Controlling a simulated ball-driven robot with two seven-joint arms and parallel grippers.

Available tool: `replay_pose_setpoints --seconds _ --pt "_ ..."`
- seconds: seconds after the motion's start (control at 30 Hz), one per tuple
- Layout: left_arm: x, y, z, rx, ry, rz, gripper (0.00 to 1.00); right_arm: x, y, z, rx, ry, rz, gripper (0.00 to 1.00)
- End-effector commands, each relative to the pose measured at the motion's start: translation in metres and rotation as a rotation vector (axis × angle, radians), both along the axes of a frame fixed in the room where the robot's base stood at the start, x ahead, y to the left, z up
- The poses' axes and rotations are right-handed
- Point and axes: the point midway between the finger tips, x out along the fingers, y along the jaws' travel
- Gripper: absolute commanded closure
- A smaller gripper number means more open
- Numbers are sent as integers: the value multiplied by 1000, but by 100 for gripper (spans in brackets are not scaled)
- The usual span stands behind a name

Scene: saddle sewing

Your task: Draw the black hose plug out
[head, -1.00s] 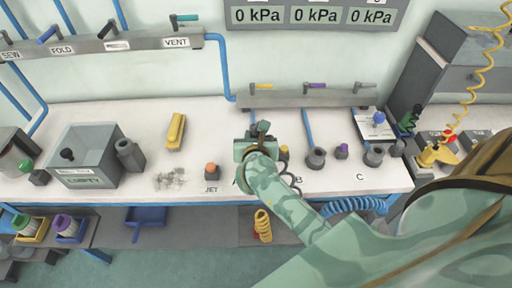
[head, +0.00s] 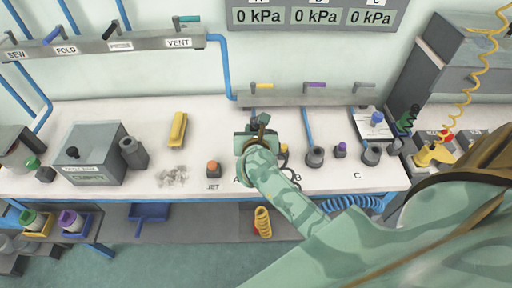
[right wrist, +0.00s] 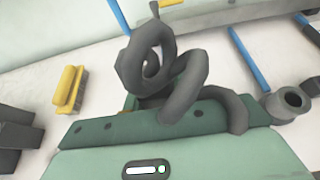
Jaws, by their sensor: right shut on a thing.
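My right gripper (head: 254,133) is over the bench near the letter A, below the middle valve rail. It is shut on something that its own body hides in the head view. In the right wrist view a thick dark grey coiled hose (right wrist: 185,85) loops up from the far side of my gripper and droops to the right. I take this to be the black plug's hose; the plug itself is hidden, and I cannot tell whether it is in a socket. My left gripper is in neither current view.
Grey sockets stand at B (head: 315,156) and C (head: 371,154). An orange-topped plug (head: 213,168) stands by JET, left of my gripper. A yellow brush (head: 178,131) and a grey EMPTY box (head: 96,155) are farther left. The valve rail (head: 305,98) is close behind.

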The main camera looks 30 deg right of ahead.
Motion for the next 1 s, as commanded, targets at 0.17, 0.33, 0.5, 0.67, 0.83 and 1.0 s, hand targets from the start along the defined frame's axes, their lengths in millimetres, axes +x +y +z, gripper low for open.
replay_pose_setpoints --seconds 0.17,0.33,0.5,0.67,0.83,1.0 --pt "1 0 10 0 -3 0 100 0 0 11 0 -2 0 100" --pt "4 0 26 0 -9 0 100 0 0 29 0 -2 0 100" --pt "5 0 38 0 -13 0 100 0 0 42 0 -2 0 100" --pt "5 0 37 0 -13 0 100 0 0 41 0 -1 0 100" --pt "5 0 35 0 -12 0 100 0 0 42 1 -3 4 100" --pt "2 0 12 0 -4 0 100 0 13 70 18 -22 109 100"
